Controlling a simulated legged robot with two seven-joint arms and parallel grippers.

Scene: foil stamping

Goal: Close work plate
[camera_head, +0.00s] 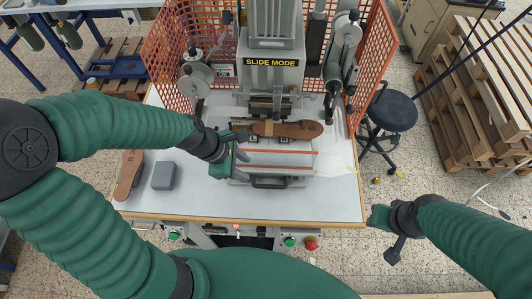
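The work plate (312,168) is a light grey metal slide plate with a black handle (268,182) at its front edge. It sticks out toward me from under the press head of the stamping machine (272,75). A brown sole (288,129) lies on the holder at its back. My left gripper (230,154) is at the plate's left side, left of the handle, with its fingers apart; whether it touches the plate is unclear. My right gripper (385,231) is open and empty, off the table's right front corner.
Another brown sole (129,176) and a grey block (164,176) lie on the table (210,205) at left. Orange mesh guards (370,55) flank the machine. Green buttons and a red button (311,244) sit below the front edge. A stool (392,111) stands at right.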

